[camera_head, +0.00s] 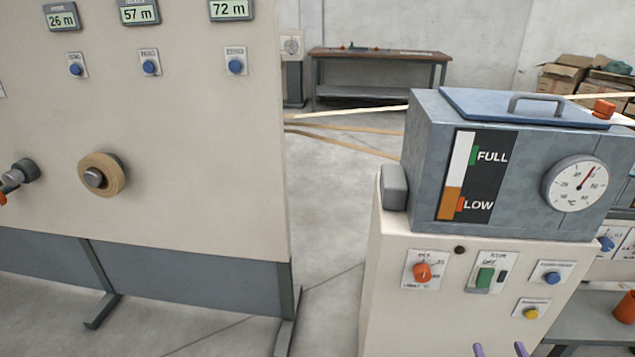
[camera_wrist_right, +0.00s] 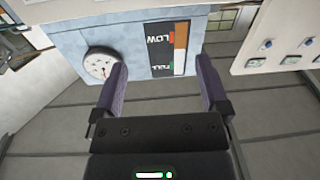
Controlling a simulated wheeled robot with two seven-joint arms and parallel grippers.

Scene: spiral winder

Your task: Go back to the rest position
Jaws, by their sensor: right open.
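My right gripper (camera_head: 499,350) shows only as two purple fingertips at the bottom edge of the head view, in front of the lower part of the beige cabinet (camera_head: 400,290). In the right wrist view my right gripper (camera_wrist_right: 162,88) has its two purple fingers wide apart with nothing between them. Beyond them is the grey tank (camera_head: 422,140), with its FULL/LOW level gauge and round dial, upside down in that view. The fingers appear apart from the tank. My left gripper is not in view.
A large beige panel (camera_head: 200,150) with displays, blue buttons and a tape roll (camera_head: 101,175) stands at left. Tan strips (camera_head: 340,128) run across the gap to the tank. A workbench (camera_head: 380,55) and cardboard boxes (camera_head: 565,75) stand behind. Floor shows between panel and cabinet.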

